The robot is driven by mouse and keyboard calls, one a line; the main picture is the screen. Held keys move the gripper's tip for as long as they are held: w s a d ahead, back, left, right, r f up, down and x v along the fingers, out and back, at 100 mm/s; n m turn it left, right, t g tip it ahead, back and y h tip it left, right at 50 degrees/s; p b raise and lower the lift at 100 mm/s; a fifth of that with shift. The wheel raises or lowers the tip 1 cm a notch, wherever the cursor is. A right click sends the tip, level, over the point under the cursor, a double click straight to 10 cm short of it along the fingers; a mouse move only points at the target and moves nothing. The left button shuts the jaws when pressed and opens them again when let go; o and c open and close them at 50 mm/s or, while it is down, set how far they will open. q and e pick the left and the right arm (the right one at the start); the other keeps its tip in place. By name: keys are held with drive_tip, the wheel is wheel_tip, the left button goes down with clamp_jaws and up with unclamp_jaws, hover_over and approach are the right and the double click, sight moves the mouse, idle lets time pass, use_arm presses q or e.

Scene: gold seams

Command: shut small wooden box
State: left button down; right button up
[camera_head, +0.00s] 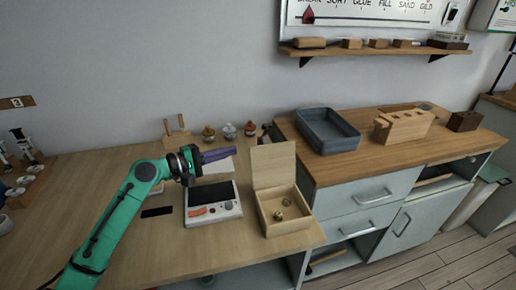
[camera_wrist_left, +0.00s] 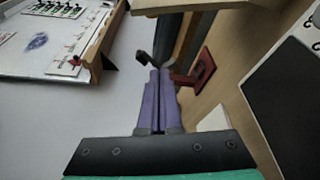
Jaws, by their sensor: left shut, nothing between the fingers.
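The small wooden box (camera_head: 267,228) stands on the light wooden table, near its right edge. Its lid (camera_head: 273,165) stands upright at the back, so the box is open. One or two small round items (camera_head: 279,213) lie inside it. My left gripper (camera_head: 233,151) is left of the lid, at about the height of its upper part, and seems apart from it. Its purple fingers are shut and empty; they also show together in the left wrist view (camera_wrist_left: 160,92). My right gripper is not in view.
A white device with a dark screen (camera_head: 212,203) sits left of the box. Several small jars (camera_head: 229,131) and a wooden stand (camera_head: 176,132) are behind. A grey tray (camera_head: 328,131) and a slotted wooden block (camera_head: 402,126) stand on the higher cabinet at right.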

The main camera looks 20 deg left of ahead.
sight(261, 148)
use_arm(q)
drive_tip(key=d+r+p+x, duration=0.1)
drive_tip(key=p+x, duration=0.1)
drive_tip(key=x, duration=0.7)
drive_tip(key=s+d+p, duration=0.1)
drive_tip(key=s+d+r+p, duration=0.1)
drive_tip(key=s, duration=0.1)
drive_tip(key=shift+s+d, duration=0.1)
drive_tip(key=shift+s, duration=0.25)
drive_tip(key=shift+f, duration=0.1)
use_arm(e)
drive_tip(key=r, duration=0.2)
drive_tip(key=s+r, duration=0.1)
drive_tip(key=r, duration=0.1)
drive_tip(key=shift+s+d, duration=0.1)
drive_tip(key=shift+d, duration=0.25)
use_arm(q)
drive_tip(key=shift+w, duration=0.1)
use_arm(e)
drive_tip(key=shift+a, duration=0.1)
